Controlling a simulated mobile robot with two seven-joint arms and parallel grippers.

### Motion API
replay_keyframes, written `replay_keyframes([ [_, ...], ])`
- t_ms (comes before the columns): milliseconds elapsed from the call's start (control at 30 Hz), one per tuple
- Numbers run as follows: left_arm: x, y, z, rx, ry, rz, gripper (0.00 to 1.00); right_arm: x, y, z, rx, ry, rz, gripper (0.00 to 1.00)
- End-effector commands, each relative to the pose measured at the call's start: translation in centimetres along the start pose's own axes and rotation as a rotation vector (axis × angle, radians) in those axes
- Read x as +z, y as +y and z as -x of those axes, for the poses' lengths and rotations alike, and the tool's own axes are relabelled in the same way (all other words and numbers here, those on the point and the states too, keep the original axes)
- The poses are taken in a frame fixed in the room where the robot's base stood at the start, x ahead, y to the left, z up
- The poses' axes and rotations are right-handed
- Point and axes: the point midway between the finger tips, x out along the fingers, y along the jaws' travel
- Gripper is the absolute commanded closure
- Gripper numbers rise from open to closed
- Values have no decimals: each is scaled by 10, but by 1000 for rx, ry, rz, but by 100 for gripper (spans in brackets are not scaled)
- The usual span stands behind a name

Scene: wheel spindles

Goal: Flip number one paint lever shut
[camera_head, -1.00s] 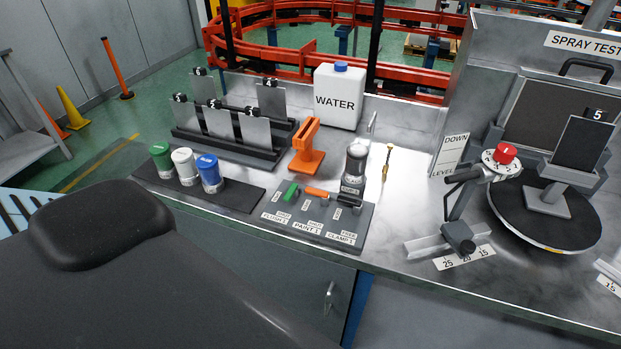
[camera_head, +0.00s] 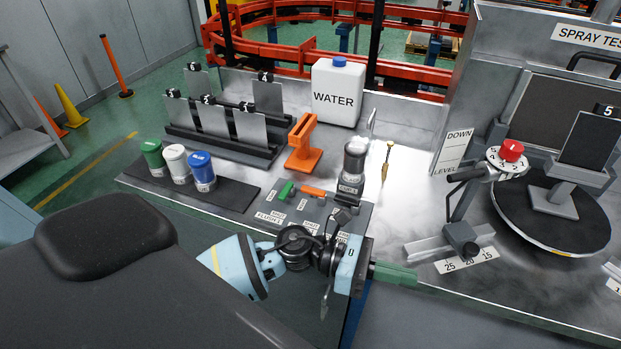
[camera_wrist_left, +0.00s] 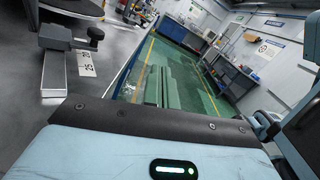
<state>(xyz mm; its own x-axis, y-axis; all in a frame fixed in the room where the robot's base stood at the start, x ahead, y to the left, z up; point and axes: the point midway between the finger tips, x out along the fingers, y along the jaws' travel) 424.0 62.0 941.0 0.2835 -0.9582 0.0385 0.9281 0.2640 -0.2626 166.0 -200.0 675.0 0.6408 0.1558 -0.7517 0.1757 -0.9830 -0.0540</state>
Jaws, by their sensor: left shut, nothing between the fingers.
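The lever panel (camera_head: 262,204) lies on the bench front. Its orange lever (camera_head: 313,191), by the PAINT 1 label, lies low between the green lever (camera_head: 287,190) and a dark lever. The dark lever is partly hidden by my left arm in the head view. My left gripper (camera_head: 411,277), with green fingers, is shut and empty. It is at the bench's front edge, right of and nearer than the panel, apart from the orange lever. The green fingers also show in the wrist view (camera_wrist_left: 166,82) over the floor. My right gripper is not in view.
Green, white and blue jars (camera_head: 202,171) stand left. An orange stand (camera_head: 303,145) and white water jug (camera_head: 338,92) are behind. A turntable (camera_head: 555,222) and angled rail (camera_head: 448,240) are right.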

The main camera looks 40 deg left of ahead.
Motion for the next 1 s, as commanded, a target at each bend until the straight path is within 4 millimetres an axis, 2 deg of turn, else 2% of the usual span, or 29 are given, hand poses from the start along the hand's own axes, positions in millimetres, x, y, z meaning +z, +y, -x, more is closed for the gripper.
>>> replay_keyframes([
  [33,1,6,0,-52,91,-182,100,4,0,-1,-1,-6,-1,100],
  [133,-2,21,8,-167,282,-539,100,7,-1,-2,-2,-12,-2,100],
  [267,-2,56,36,-326,554,-963,100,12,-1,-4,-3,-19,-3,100],
  [367,9,92,70,-455,785,-1241,100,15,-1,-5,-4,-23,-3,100],
  [500,43,143,130,-640,1123,-1514,100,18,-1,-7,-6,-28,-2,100],
  [600,74,168,172,-757,1337,-1615,100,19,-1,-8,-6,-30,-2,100],
  [733,108,186,211,-866,1533,-1658,100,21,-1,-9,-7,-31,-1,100],
  [833,123,191,228,-912,1615,-1665,100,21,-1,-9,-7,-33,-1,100],
  [1000,130,193,235,-935,1650,-1664,100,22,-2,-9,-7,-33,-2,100],
])
